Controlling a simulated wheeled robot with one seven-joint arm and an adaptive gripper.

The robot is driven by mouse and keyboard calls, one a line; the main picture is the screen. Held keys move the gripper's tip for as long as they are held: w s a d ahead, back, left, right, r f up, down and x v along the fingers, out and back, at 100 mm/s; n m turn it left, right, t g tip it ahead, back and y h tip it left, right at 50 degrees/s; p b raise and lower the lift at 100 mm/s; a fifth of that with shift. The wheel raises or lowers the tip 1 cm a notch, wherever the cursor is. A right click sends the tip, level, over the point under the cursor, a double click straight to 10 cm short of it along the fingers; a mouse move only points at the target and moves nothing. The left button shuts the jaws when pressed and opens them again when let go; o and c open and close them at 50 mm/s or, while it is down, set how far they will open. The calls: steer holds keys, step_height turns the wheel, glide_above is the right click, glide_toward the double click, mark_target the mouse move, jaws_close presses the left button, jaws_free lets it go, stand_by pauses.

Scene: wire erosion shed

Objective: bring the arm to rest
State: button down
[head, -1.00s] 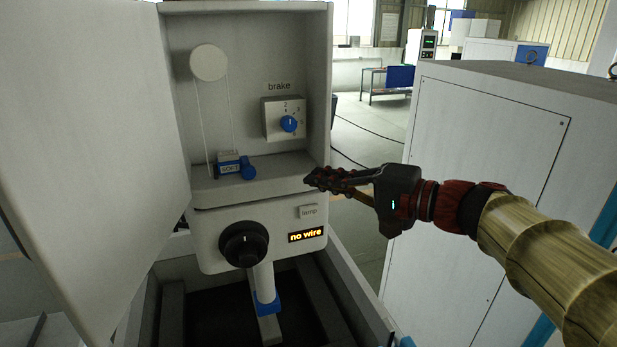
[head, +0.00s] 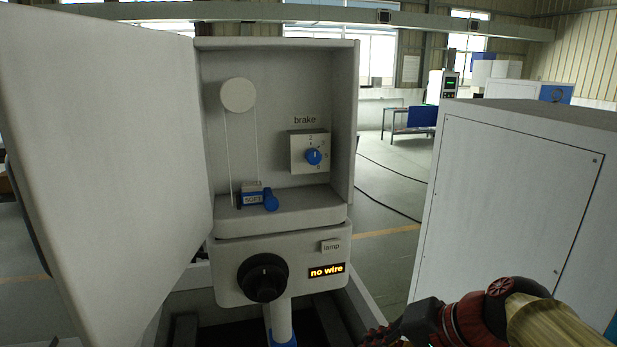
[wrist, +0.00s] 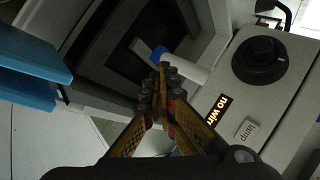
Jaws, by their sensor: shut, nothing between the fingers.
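My gripper (wrist: 162,88) is shut with its fingertips together and nothing between them in the wrist view. In the head view my gripper (head: 385,338) is low at the bottom edge, right of the machine head, and partly cut off by the frame. It is in front of the machine's tank area and apart from the lamp label and the "no wire" display (head: 326,271).
The machine's open door (head: 100,150) fills the left. A black knob (head: 262,277) sits below. A large white cabinet (head: 510,190) stands at right, close to my arm.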

steer(key=s+d+f+n+h+b, duration=0.2)
steer(key=s+f+b, duration=0.4)
steer(key=f, duration=0.4)
steer(key=s+d+f+n+h+b, duration=0.3)
steer(key=s+f+b, duration=0.4)
steer(key=f, duration=0.3)
steer(key=shift+d+f+n+h+b, duration=0.15)
steer(key=shift+d+n+h+b, duration=0.15)
steer(key=shift+d+h+b, duration=0.7)
